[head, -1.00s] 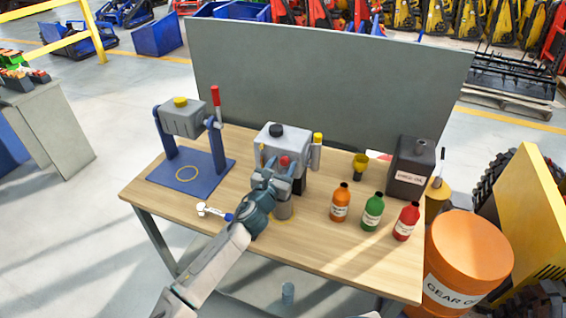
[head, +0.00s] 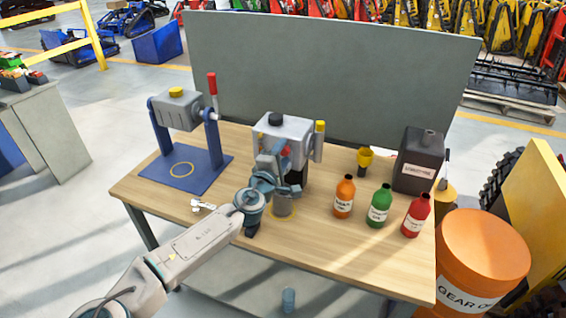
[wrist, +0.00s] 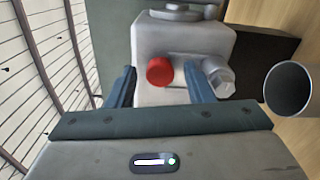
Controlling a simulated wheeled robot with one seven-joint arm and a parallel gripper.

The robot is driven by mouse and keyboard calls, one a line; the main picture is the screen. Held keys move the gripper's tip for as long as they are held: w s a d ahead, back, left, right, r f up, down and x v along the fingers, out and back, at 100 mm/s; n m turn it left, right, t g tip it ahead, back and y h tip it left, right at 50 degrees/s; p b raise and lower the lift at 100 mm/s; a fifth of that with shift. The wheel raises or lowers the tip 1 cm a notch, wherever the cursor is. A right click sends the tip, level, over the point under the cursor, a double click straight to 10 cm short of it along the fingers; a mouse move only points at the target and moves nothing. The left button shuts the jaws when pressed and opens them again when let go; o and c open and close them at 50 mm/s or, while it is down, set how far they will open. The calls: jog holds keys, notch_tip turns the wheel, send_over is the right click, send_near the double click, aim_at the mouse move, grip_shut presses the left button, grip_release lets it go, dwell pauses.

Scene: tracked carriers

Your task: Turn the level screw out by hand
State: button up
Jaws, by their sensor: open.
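The grey gearbox (head: 290,129) stands on the bench with a black cap on top. On its front are a red knob (wrist: 160,71) and, to the right in the wrist view, a grey hex-headed screw (wrist: 221,82); I cannot tell for sure which is the level screw. My gripper (wrist: 165,82) is open in front of this face. Its fingers lie either side of the red knob in the picture, with no clear contact. The right finger partly overlaps the hex screw. In the head view my gripper (head: 273,156) hides much of the gearbox front.
A grey cup (wrist: 290,90) stands below the gearbox front, close to my gripper. Orange (head: 344,198), green (head: 379,207) and red (head: 417,217) bottles stand to the right. A blue stand (head: 190,172) is at left. A small wrench-like tool (head: 203,206) lies on the bench.

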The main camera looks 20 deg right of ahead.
jog(key=shift+f+m+b, duration=0.35)
jog(key=shift+m+b, duration=0.15)
jog(key=shift+m, duration=0.6)
jog(key=shift+r+m+b, duration=0.25)
jog(key=shift+m+b, duration=0.05)
jog(key=shift+m, duration=0.7)
jog(key=shift+f+m+b, duration=0.3)
jog(key=shift+m+b, duration=0.75)
jog(key=shift+m, duration=0.15)
jog(key=shift+m+b, duration=0.8)
jog(key=shift+m, duration=0.4)
jog(key=m+b, duration=0.1)
jog(key=m, duration=0.2)
jog(key=shift+r+m+b, duration=0.1)
jog(key=shift+m+b, duration=0.2)
jog(key=shift+b, duration=0.1)
jog(key=shift+r+m, duration=0.25)
jog(key=shift+m, duration=0.45)
jog(key=shift+c, duration=0.4)
